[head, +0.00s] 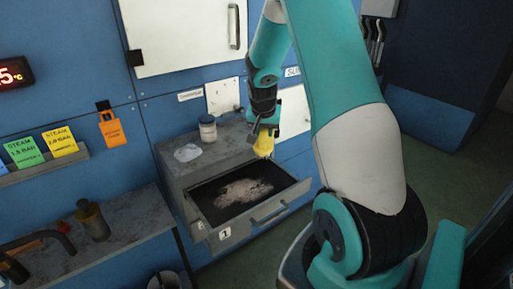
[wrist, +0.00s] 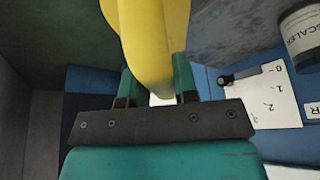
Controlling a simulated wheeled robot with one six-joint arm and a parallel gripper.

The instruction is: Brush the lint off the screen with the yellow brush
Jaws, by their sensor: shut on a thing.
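The yellow brush (head: 264,145) is held in my gripper (head: 262,126) above the far right part of an open drawer. In the wrist view the yellow brush (wrist: 152,40) sits between the two green fingers of my gripper (wrist: 155,85), which are shut on it. The dark screen (head: 212,208) lies in the open drawer, with a pale heap of lint (head: 243,191) over its middle. The brush looks apart from the lint. Its bristles cannot be made out.
The grey cabinet (head: 175,166) carries a lidded jar (head: 208,128) and a small clear dish (head: 187,152) on top. The drawer handle (head: 269,212) sticks out in front. A side bench (head: 130,218) with a brown bottle (head: 92,220) stands at left.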

